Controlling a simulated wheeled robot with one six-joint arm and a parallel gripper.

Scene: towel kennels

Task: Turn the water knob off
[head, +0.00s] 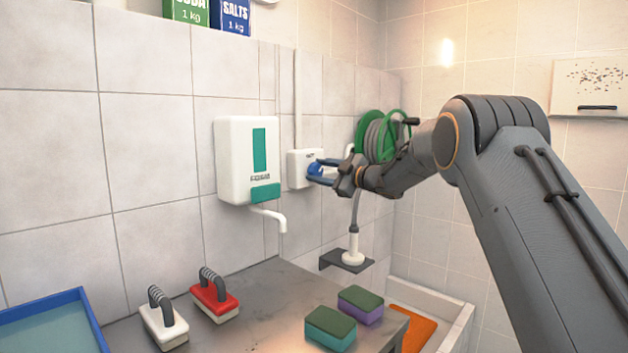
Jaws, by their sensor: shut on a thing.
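The water knob (313,170) is blue and sits on the front of a small white box (297,176) on the tiled wall. My gripper (316,173) is at the knob, with its blue-tipped fingers shut on it. The fingers and wrist hide part of the knob, and I cannot tell which way it is turned.
A white soap dispenser (236,165) hangs left of the box. A green hose reel (376,135) is behind my wrist, and a white spray head (353,250) stands below on a dark bracket (334,258). Brushes and sponges (330,328) lie on the grey counter (262,300).

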